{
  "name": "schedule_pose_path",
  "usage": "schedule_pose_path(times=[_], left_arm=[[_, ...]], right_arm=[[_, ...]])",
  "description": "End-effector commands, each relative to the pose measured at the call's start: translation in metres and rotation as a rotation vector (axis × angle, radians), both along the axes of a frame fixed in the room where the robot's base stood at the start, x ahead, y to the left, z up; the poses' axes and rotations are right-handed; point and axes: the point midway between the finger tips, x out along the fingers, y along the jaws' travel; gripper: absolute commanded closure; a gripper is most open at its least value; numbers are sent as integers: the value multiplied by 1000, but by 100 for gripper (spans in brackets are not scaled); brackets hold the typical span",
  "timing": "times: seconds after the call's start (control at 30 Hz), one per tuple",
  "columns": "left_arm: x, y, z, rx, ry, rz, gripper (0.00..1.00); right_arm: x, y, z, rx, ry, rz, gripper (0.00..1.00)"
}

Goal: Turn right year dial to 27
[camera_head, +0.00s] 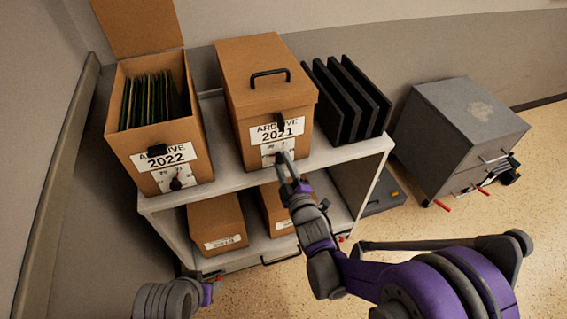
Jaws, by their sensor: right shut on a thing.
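The right archive box (266,85) is brown, lidded and labelled ARCHIVE 2021. It stands on the white shelf's top. Under its label is a small white dial plate (268,149) with a dark year dial (279,158). My right gripper (286,166) is at this dial, shut on it; the fingers cover part of the plate, and its number is too small to read. The left box (145,135), labelled ARCHIVE 2022, is open and full of files, with its own dark dial (176,184) free.
Black folders (345,98) stand right of the 2021 box. The white shelf (225,181) holds smaller brown boxes (216,224) below. A grey cabinet (455,130) with red-tipped parts stands on the floor at right.

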Motion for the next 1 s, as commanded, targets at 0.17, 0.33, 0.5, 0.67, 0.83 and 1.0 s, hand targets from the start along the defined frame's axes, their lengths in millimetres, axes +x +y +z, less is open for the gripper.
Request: schedule_pose_path(times=[0.17,0.33,0.5,0.67,0.83,1.0], left_arm=[[0,0,3,0,-1,0,50],[0,0,4,0,-1,0,50],[0,0,4,0,-1,0,50],[0,0,4,0,-1,0,50],[0,0,4,0,-1,0,50],[0,0,4,0,-1,0,50]], right_arm=[[0,0,0,-53,-17,0,100],[0,0,0,-76,-25,0,100],[0,0,0,-82,-26,0,100],[0,0,0,-82,-26,0,100],[0,0,0,-81,-26,0,43],[0,0,0,-80,-26,0,31]])
